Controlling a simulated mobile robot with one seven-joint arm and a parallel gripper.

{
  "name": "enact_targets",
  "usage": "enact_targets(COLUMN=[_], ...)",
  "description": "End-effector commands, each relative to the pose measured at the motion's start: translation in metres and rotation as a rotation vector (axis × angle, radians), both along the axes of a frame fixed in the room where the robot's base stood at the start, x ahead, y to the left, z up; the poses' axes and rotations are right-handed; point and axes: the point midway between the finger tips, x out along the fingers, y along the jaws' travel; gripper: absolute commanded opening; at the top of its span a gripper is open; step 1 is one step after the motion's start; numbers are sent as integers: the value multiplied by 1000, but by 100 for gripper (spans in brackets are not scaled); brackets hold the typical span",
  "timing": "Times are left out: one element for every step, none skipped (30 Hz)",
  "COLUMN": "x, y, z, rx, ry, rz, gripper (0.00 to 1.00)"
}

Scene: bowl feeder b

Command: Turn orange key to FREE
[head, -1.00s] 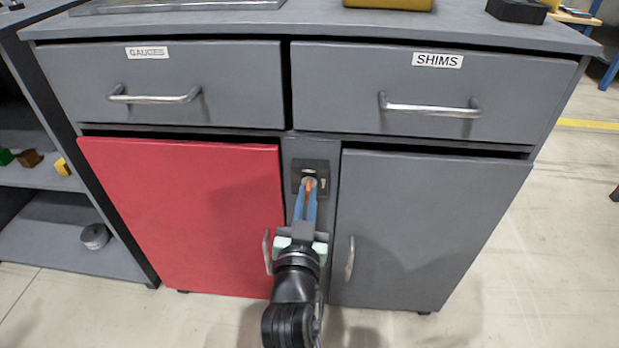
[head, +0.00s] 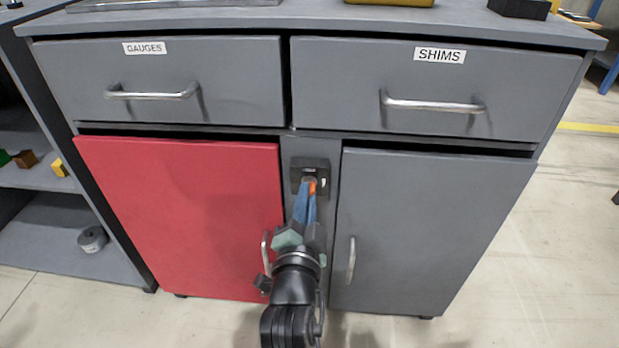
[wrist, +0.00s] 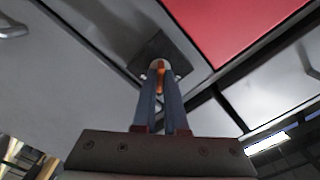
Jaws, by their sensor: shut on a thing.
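The orange key (head: 312,187) sits in a dark square lock plate (head: 298,165) on the grey strip between the red door and the grey door. My gripper (head: 311,190) has its blue fingers shut on the key, and they hide most of it. In the wrist view the orange key (wrist: 160,74) shows between the fingertips, in front of the lock plate (wrist: 172,50). The gripper is rolled relative to the cabinet. The marks on the plate are too small to read.
The red door (head: 185,215) is left of the lock and the grey door (head: 430,225) right, each with a handle close to my wrist. Drawers labelled GAUGES (head: 145,48) and SHIMS (head: 440,55) are above. An open shelf (head: 60,235) stands at the left.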

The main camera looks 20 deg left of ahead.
Motion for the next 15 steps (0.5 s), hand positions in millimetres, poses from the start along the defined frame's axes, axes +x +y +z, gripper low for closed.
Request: enact_targets(x=[0,0,0,0,0,0,0,0,0,0,0,0,-1,0,-1], y=[1,1,1,0,0,0,0,0,0,1,1,1,1,1,2], z=[-1,-1,-1,-1,-1,-1,-1,-1,-1,-1,-1,-1,-1,-1,-2], rx=[16,21,23,23,22,22,22,22,23,30,45,75,107,144,198], ry=[7,8,9,9,9,8,8,8,9,11,15,24,32,43,58], rz=[1,1,1,1,1,1,1,1,1,1,1,2,3,2,3], gripper=[0,0,0,0,0,0,0,0,0,0,0,0,0,0,0])
